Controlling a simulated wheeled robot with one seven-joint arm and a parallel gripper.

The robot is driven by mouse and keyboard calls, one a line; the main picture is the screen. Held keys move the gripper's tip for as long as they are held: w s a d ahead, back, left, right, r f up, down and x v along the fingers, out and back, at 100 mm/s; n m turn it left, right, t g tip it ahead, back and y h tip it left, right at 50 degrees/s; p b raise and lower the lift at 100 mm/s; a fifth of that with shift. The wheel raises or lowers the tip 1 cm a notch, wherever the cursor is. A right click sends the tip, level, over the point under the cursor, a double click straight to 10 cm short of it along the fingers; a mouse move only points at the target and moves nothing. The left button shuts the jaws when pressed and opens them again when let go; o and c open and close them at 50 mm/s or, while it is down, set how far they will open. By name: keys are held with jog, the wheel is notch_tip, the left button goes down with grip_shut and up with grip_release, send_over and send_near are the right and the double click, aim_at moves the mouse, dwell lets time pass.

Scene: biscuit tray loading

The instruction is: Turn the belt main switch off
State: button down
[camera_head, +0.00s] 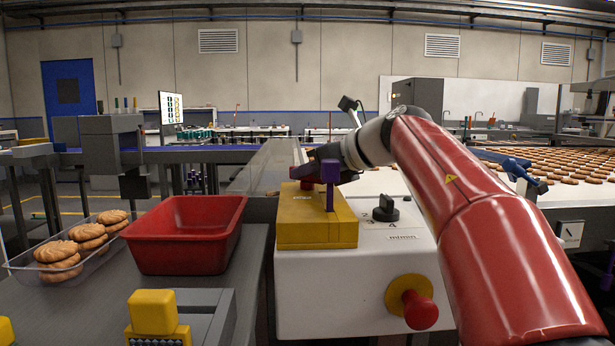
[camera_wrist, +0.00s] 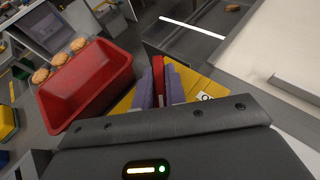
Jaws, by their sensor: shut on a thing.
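The belt main switch is a yellow box (camera_head: 318,228) on top of a white control cabinet, with a red handle (camera_head: 307,185). My gripper (camera_head: 328,186) is above the box, its purple fingers pointing down. In the wrist view, my gripper (camera_wrist: 160,88) has the red handle (camera_wrist: 158,68) between its two purple fingers, shut on it. The yellow box shows below and around the fingers (camera_wrist: 199,84). The handle's lower end is hidden, and any on or off marking cannot be read.
The white cabinet (camera_head: 330,295) also bears a black rotary knob (camera_head: 385,208) and a red push button (camera_head: 418,308). A red empty tray (camera_head: 185,262) and a clear tray of biscuits (camera_head: 100,262) stand left. A biscuit-covered belt (camera_head: 560,165) lies right.

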jog(key=c, duration=1.4)
grip_release()
jog(key=shift+c, duration=0.2)
jog(key=shift+v, duration=3.9)
jog(key=shift+o, duration=0.3)
